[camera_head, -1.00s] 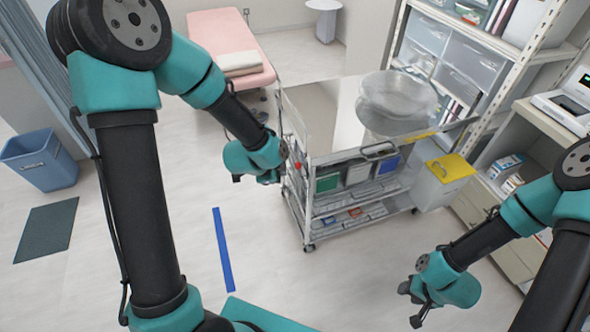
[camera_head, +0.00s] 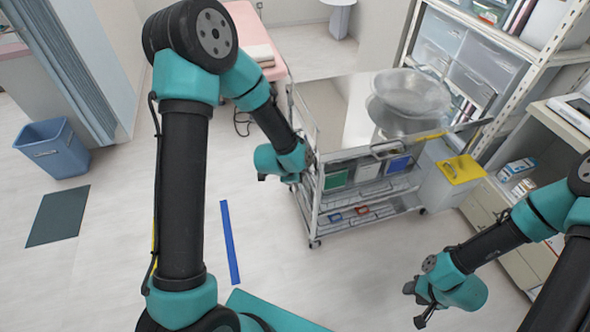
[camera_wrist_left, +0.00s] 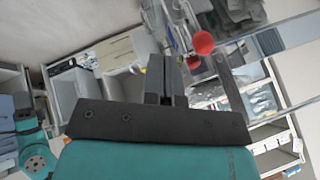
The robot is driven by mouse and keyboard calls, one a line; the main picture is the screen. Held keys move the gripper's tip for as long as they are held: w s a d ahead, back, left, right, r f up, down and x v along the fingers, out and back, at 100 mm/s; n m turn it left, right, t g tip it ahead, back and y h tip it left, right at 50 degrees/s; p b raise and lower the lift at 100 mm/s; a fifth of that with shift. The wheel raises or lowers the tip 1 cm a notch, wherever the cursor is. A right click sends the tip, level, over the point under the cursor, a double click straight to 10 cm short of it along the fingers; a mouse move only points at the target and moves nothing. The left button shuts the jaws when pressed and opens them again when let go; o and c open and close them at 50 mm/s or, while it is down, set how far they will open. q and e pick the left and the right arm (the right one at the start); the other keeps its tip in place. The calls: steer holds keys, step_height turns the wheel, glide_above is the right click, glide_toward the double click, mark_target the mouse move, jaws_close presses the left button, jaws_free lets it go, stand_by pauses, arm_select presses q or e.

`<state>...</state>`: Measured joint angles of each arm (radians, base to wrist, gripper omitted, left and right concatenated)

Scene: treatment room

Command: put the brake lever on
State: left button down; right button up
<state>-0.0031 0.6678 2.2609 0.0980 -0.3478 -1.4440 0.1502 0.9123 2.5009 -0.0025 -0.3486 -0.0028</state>
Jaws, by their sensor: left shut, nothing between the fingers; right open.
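The brake lever's red ball knob (camera_wrist_left: 203,43) shows in the left wrist view, just right of and beyond my fingertips, with a gap visible between them in the picture. Its stem is hard to make out. In the head view the knob is hidden behind my left gripper (camera_head: 309,158), which is at the near left corner of the metal cart (camera_head: 316,205). In the left wrist view the left gripper's fingers (camera_wrist_left: 167,84) are shut and empty. My right gripper (camera_head: 416,304) is open and empty, low over the floor right of the cart's front.
The cart carries large clear bowls (camera_head: 408,100) on top and bins below. A container with a yellow lid (camera_head: 461,169) stands at its right. Shelving (camera_head: 525,80) is beyond. A blue bin (camera_head: 52,150) stands far left. The floor before the cart is clear.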

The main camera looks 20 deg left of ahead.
arm_select(q)
steer(key=w, duration=0.1)
steer(key=w+f, duration=0.1)
steer(key=w, duration=0.2)
steer(key=shift+w+a+f, duration=0.2)
steer(key=shift+w+f, duration=0.1)
steer(key=shift+w, duration=0.1)
